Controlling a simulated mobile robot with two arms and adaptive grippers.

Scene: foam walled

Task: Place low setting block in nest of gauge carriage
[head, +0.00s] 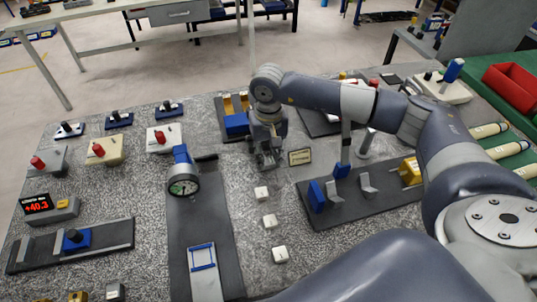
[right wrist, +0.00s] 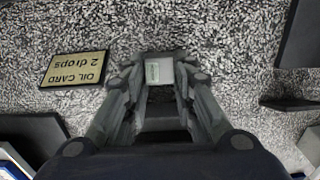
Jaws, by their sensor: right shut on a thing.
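My right gripper (head: 267,163) is over the stone table, left of the oil card, and shut on a small pale grey block. In the right wrist view the block (right wrist: 158,70) sits between the fingertips of the gripper (right wrist: 155,85), with a pale label on it. I cannot tell whether it touches the table. The gauge carriage (head: 202,257), a light plate with a blue-edged frame, lies on the dark rail (head: 185,225) left of and nearer than the gripper. A dial gauge (head: 183,187) with a blue top stands over the rail. My left gripper is not in view.
Several small white blocks, such as the nearest one (head: 280,254), stand between the rail and a dark fixture plate (head: 345,208). The oil card (head: 300,157) also shows in the right wrist view (right wrist: 75,69). A red display (head: 38,204) stands at the left.

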